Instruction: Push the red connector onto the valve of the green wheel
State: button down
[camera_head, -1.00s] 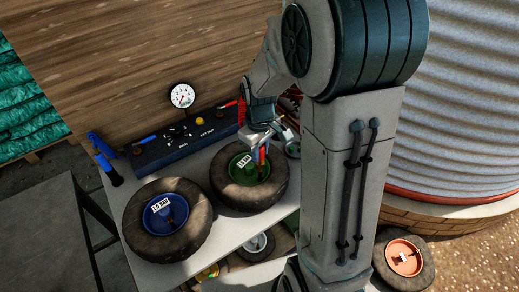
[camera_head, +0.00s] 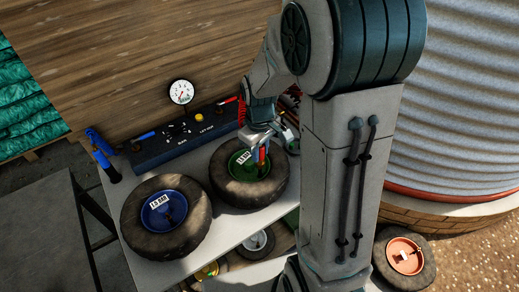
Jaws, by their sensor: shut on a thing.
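The wheel with the green hub (camera_head: 235,171) lies flat on the light bench, with a white label on its hub. My gripper (camera_head: 262,147) is over the right part of this hub, shut on the red connector (camera_head: 262,155). The connector points down towards the hub. The valve of the green wheel is too small and too covered to make out clearly. I cannot tell whether the connector touches it.
A wheel with a blue hub (camera_head: 165,212) lies to the left on the bench. Behind stands a dark control box (camera_head: 180,142) with a round gauge (camera_head: 181,92). A blue connector (camera_head: 101,146) is at the bench's left. An orange-hubbed wheel (camera_head: 405,256) is on the ground.

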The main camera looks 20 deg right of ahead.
jog(key=shift+f+b, duration=0.75)
jog(key=shift+f, duration=0.1)
dwell(0.6)
jog(key=c, duration=0.6)
grip_release()
jog(key=shift+r, duration=0.1)
jog(key=shift+r+p, duration=3)
jog(key=shift+r, duration=0.9)
